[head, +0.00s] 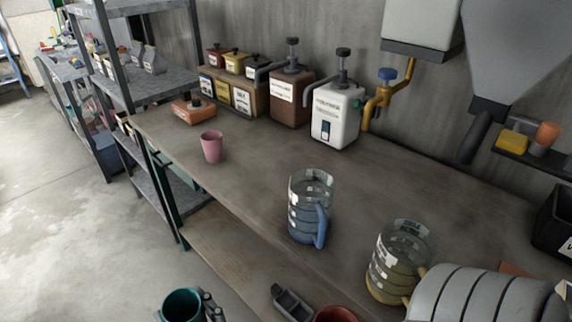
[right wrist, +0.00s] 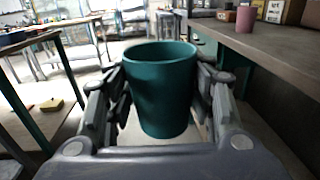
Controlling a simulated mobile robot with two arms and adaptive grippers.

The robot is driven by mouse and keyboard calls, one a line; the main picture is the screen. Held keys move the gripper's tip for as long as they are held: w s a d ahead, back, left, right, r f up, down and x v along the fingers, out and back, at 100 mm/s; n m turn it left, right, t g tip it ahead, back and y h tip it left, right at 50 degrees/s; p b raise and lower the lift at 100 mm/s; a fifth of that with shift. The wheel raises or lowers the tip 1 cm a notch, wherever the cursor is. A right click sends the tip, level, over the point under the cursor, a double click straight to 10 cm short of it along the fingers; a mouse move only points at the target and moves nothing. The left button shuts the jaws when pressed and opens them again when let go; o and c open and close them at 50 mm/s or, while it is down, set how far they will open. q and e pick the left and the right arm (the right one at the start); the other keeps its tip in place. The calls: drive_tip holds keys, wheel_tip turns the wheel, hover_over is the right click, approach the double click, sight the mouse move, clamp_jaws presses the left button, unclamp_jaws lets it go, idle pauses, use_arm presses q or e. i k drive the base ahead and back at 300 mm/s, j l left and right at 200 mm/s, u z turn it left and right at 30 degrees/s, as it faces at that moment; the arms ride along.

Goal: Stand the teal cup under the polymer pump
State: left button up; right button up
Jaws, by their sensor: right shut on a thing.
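The teal cup (head: 181,306) is at the bottom left of the head view, in front of the bench edge and cut off by the frame. In the right wrist view the teal cup (right wrist: 160,90) is upright between the fingers of my right gripper (right wrist: 162,84), which is shut on it. The cup looks empty at the rim. A white pump container (head: 336,115) with a dark pump head stands at the back of the bench; its label is too small to read surely, but it may be the polymer pump. My left gripper is not in view.
A pink cup (head: 212,147), a blue-handled jug (head: 309,222) and a yellow-based jug (head: 393,270) stand on the bench (head: 260,165). A brown pump container (head: 290,98) is left of the white one. The bench in front of the white container is clear.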

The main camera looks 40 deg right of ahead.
sight(305, 158)
drive_tip(key=i+j, duration=0.15)
drive_tip(key=i, duration=0.25)
drive_tip(key=i+j, duration=0.2)
drive_tip(key=i, duration=0.25)
drive_tip(key=i+j, duration=0.15)
drive_tip(key=i, duration=0.25)
drive_tip(key=i+j+z, duration=0.1)
drive_tip(key=z, duration=0.3)
drive_tip(key=i+j+z, duration=0.2)
drive_tip(key=z, duration=0.15)
drive_tip(key=i+j+z, duration=0.2)
drive_tip(key=z, duration=0.2)
